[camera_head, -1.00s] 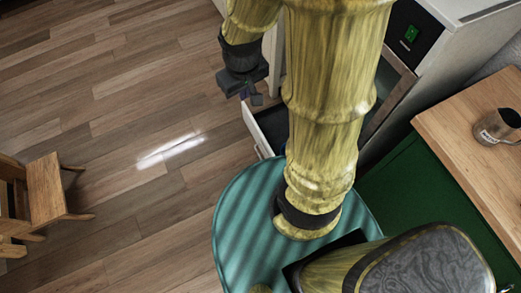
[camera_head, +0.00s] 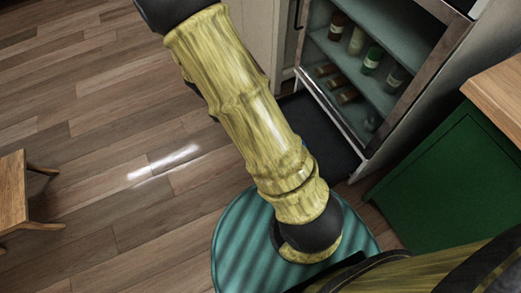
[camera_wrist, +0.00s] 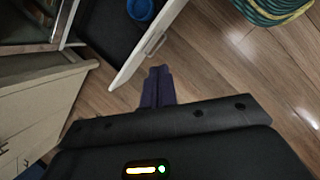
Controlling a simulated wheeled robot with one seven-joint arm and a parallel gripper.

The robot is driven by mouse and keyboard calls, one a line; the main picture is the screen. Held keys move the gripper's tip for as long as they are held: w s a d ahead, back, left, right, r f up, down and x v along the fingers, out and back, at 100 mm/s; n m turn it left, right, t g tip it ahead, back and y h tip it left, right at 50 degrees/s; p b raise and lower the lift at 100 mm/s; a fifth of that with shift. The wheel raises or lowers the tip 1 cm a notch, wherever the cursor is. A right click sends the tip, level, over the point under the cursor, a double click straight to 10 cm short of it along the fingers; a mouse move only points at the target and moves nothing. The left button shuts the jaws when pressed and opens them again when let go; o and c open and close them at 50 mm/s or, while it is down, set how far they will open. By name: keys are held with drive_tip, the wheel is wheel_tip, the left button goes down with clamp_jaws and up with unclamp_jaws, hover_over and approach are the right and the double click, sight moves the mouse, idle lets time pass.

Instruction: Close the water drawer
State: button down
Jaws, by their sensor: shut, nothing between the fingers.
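The water drawer stands open below the glass-fronted cooler. Its dark interior (camera_head: 318,128) shows in the head view, partly hidden by my arm. In the wrist view, its pale front panel (camera_wrist: 140,65) with a metal handle (camera_wrist: 155,42) runs diagonally across the upper middle. A blue round container (camera_wrist: 140,9) sits inside the drawer, cut off by the picture's top edge. My gripper (camera_wrist: 158,72) is shut and empty, just outside the front panel near the handle; I cannot tell whether it touches. My gripper is outside the head view.
The cooler (camera_head: 438,55) above holds several bottles. A green cabinet (camera_head: 440,185) with a wooden top stands at the right. A wooden chair (camera_head: 12,190) is at the far left. Pale cabinet fronts (camera_wrist: 35,110) flank the drawer. The wood floor (camera_head: 100,110) is open at left.

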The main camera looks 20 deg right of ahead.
drive_tip(key=w+f+n+h+b, duration=0.2)
drive_tip(key=f+b, duration=0.6)
drive_tip(key=f, duration=0.5)
drive_tip(key=w+f+n+t+h+b, duration=0.1)
drive_tip(key=w+f+n+b, duration=0.3)
drive_tip(key=f+b, duration=0.5)
wheel_tip(320, 180, down, 5)
drive_tip(key=shift+f+n+h, duration=0.1)
drive_tip(key=shift+n+h, duration=0.8)
drive_tip(key=shift+b, duration=0.3)
drive_tip(key=d+r+b+x, duration=0.2)
drive_tip(key=b+x, duration=0.6)
drive_tip(key=x, duration=0.5)
drive_tip(key=shift+r, duration=0.1)
